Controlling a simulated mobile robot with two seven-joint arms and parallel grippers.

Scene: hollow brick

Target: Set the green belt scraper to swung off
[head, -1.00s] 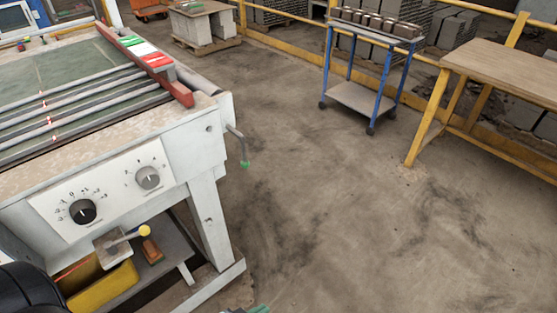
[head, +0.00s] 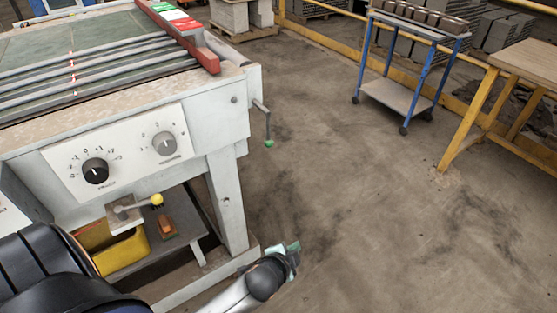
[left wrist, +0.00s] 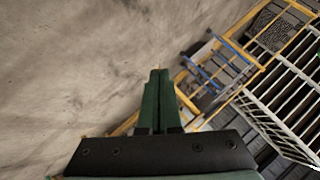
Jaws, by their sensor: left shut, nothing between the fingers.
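A thin grey bent lever (head: 261,113) with a green tip (head: 268,142) sticks out of the right side of the white machine (head: 200,130); its end hangs down. I take it for the belt scraper's handle. The scraper itself I cannot make out. My left gripper (head: 293,248) is low in front of the machine's right leg, below the lever and apart from it. In the left wrist view its green fingers (left wrist: 158,78) are shut together with nothing between them, and the lever is not seen there. My right gripper is not in view.
The machine front has a black knob (head: 95,171), a grey knob (head: 164,144) and a yellow-balled lever (head: 156,199). A yellow bin (head: 125,249) is below. A blue trolley (head: 410,85) and a wooden table (head: 525,62) stand at the right. The floor between is clear.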

